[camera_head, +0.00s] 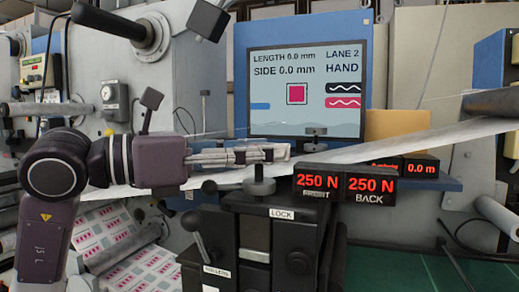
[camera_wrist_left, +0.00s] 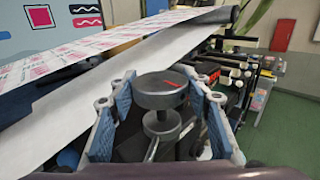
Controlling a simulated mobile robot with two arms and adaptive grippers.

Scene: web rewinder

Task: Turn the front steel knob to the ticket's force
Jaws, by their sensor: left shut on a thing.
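The front steel knob shows in the left wrist view (camera_wrist_left: 166,92) as a round grey disc with a red mark on top, on a stem above a lower round base. My left gripper (camera_wrist_left: 163,98) is shut on this knob, with a blue-padded finger on each side. In the head view my left gripper (camera_head: 285,152) comes in level from the left and its fingers hide the knob's disc; the lower round base (camera_head: 258,187) shows beneath. The front force readout (camera_head: 317,182) shows 250 N. No ticket with a readable force is in view. My right gripper is not in view.
The back readout (camera_head: 371,186) also shows 250 N. A second steel knob (camera_head: 316,132) stands behind. A black block labelled LOCK (camera_head: 282,214) sits below my fingers. The white web (camera_head: 400,141) runs close behind, under a blue-framed screen (camera_head: 306,90).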

